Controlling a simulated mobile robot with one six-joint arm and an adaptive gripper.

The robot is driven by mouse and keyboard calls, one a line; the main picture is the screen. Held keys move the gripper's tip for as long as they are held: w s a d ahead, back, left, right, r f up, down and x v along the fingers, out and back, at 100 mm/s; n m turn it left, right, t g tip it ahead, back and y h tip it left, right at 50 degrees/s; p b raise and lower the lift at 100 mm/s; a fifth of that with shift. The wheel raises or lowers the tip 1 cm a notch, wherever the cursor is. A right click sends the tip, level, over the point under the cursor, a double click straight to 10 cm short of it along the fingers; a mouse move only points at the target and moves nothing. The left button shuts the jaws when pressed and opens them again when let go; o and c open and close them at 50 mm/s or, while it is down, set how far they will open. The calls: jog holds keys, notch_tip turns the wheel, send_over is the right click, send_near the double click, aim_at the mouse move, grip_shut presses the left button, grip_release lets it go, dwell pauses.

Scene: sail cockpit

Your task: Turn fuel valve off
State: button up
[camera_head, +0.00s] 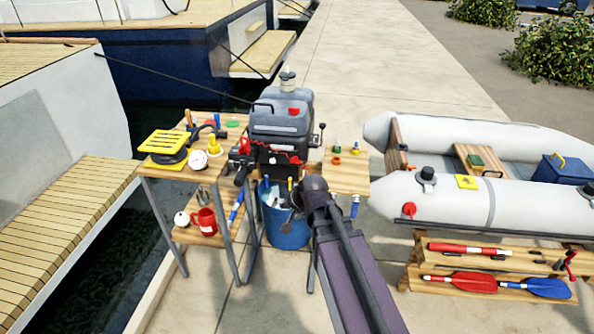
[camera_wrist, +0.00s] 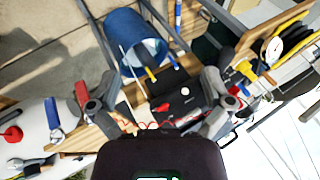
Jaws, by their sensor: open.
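The grey outboard motor (camera_head: 280,122) stands between two small wooden tables, with a red knob (camera_head: 294,111) on its front. In the wrist view a dark panel (camera_wrist: 182,103) carries a small red lever (camera_wrist: 163,107) and red lines. I cannot tell for certain which red part is the fuel valve. My gripper (camera_wrist: 158,90) is open and empty, its two fingers spread either side of the panel. I cannot tell the gap to the panel. In the head view my dark arm reaches up towards the motor's lower front, and the fingertips are not clear there.
A blue bucket (camera_head: 285,232) stands under the motor; it also shows in the wrist view (camera_wrist: 132,38). The left table (camera_head: 228,140) holds tools. A grey inflatable boat (camera_head: 450,200) lies right, above a rack of paddles (camera_head: 458,283). Open pavement lies behind.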

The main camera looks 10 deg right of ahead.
jog(key=w+a+m+t+y+b, duration=0.2)
jog(key=w+a+m+t+b, duration=0.2)
jog(key=w+m+t+b, duration=0.85)
jog(key=m+h+b, duration=0.9)
jog(key=m+h, duration=0.2)
jog(key=m, duration=1)
send_near(295, 162)
jog(key=s+a, duration=0.2)
jog(key=s, duration=0.1)
jog(key=shift+d+r+m+g+h, duration=0.2)
jog(key=shift+d+m+g+h, duration=0.15)
jog(key=shift+m, duration=0.4)
jog(key=x, duration=1.3)
jog(key=shift+w+d, duration=0.1)
jog(key=shift+w, duration=0.3)
